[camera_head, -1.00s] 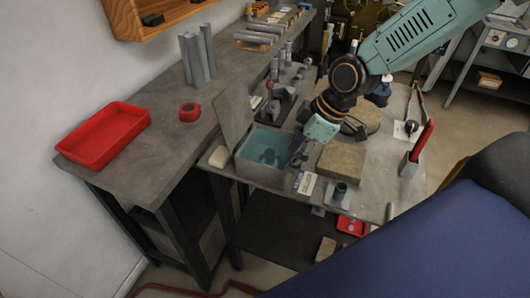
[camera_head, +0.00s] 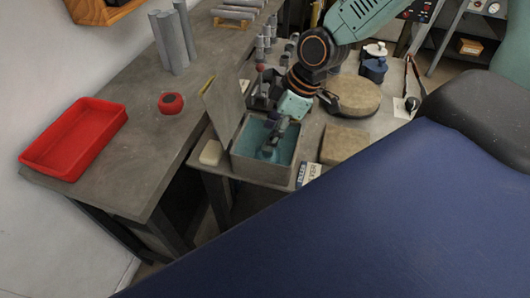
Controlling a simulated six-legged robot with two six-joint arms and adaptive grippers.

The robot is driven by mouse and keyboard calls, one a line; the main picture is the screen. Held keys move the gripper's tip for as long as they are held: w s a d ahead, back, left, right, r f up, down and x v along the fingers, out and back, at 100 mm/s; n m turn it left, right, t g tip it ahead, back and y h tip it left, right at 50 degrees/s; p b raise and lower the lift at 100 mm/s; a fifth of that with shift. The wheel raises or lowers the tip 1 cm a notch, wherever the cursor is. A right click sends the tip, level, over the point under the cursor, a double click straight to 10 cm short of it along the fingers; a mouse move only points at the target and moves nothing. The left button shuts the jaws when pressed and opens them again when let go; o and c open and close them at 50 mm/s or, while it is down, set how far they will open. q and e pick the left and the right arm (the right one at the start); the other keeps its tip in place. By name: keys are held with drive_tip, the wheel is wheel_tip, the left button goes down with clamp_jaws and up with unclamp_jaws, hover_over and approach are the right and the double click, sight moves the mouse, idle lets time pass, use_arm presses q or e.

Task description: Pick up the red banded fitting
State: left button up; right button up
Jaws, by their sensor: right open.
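I cannot make out a clearly red-banded fitting in the head view. A small round red piece with a dark top (camera_head: 171,103) sits on the grey bench, but I cannot tell whether it is the fitting. My right gripper (camera_head: 269,149), on the teal arm from the upper right, points down into an open grey basin (camera_head: 262,172) of blue-green liquid. Its jaws are open. Dark shapes show around the fingertips, and I cannot tell jaw from part there. My left gripper is out of view.
A red tray (camera_head: 73,139) lies on the grey bench (camera_head: 135,185) at left. The basin's raised lid (camera_head: 224,104) stands on its left side, beside a pale block (camera_head: 211,153). A tan block (camera_head: 344,144) and a round tan disc (camera_head: 352,96) lie right of the basin. Grey profiles (camera_head: 172,42) stand at the back.

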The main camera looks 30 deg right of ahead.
drive_tip(key=f+b, duration=0.2)
drive_tip(key=f, duration=0.2)
drive_tip(key=shift+d, duration=0.2)
drive_tip(key=shift+w+a+f+b, duration=0.25)
drive_tip(key=shift+f+b, duration=0.15)
drive_tip(key=shift+b, duration=0.2)
drive_tip(key=shift+w+a+f+b, duration=0.1)
drive_tip(key=shift+a+f+b, duration=0.2)
drive_tip(key=shift+b, duration=0.25)
drive_tip(key=shift+d, duration=0.2)
drive_tip(key=shift+a, duration=0.15)
drive_tip(key=c, duration=1)
clamp_jaws()
